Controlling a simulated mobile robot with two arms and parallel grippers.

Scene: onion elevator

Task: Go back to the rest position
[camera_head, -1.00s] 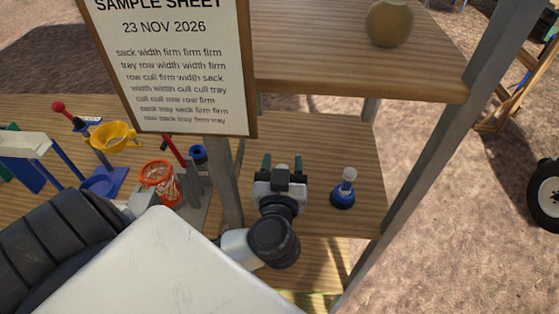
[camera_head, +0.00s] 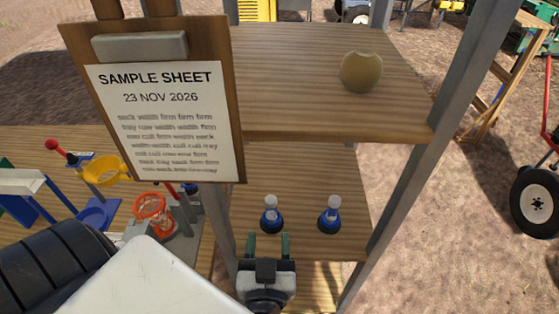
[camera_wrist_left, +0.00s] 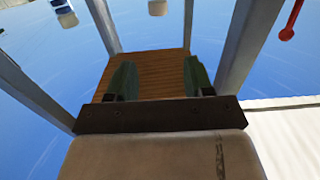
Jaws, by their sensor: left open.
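My left gripper (camera_head: 268,244) is at the front of the lower wooden shelf (camera_head: 300,175) in the head view. Its two green fingers are apart with nothing between them. In the left wrist view the gripper (camera_wrist_left: 158,80) also shows empty, with a wooden surface (camera_wrist_left: 150,65) beyond its fingers. Just beyond the fingers stands a small blue-based item with a white top (camera_head: 271,215), apart from them in the picture. A similar item (camera_head: 330,214) stands to its right. My right gripper is not in view.
A round tan onion (camera_head: 361,72) rests on the upper shelf (camera_head: 300,60). Grey posts (camera_head: 400,190) flank the shelves.

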